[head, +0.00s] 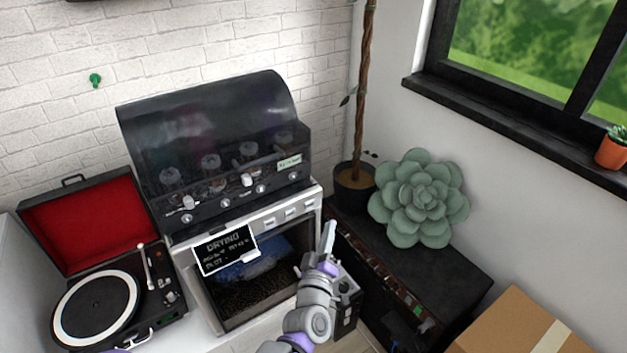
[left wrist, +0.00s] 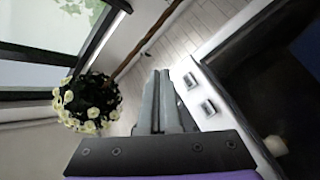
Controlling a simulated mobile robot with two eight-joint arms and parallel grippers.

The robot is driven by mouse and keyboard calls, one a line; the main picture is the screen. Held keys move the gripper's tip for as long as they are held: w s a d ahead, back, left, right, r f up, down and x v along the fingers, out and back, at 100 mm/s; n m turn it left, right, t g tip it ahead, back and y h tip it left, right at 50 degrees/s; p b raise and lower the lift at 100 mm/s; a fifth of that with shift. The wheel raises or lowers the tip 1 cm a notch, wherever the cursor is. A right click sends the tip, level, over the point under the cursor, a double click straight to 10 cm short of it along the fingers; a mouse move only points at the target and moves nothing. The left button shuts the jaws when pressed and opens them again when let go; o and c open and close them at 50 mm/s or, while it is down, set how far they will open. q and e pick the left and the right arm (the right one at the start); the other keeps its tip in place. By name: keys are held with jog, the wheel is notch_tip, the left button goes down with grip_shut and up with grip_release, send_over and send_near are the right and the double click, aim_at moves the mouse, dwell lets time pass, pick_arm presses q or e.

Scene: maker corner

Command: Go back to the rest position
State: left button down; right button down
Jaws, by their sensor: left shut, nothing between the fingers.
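My left gripper (head: 328,240) is shut and empty. In the head view it stands in front of the right side of the silver-framed machine (head: 313,200), and I cannot tell whether it touches it. In the left wrist view the two grey fingers (left wrist: 157,100) lie side by side, with the machine's light front edge and buttons (left wrist: 208,107) to their right. My right gripper is not in view.
A record player (head: 100,300) with a red-lined lid stands left of the machine. A dark cabinet (head: 455,275) with a large succulent (head: 420,200) stands to the right. A cardboard box (head: 510,325) is at the lower right. A potted plant (head: 353,188) stands in the corner.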

pick_arm(q)
jog(key=s+a+m+g+y+p, duration=0.1)
jog(key=s+a+m+g+p, duration=0.3)
jog(key=s+a, duration=0.5)
jog(key=s+a+m+g+y+p, duration=0.2)
jog(key=s+a+g+p, duration=0.3)
jog(key=s, duration=1.2)
jog(key=a+m+g, duration=0.1)
jog(key=a+g, duration=0.3)
jog(key=shift+a+r+m, duration=0.25)
jog(key=shift+r+m, duration=0.05)
jog(key=shift+m, duration=0.1)
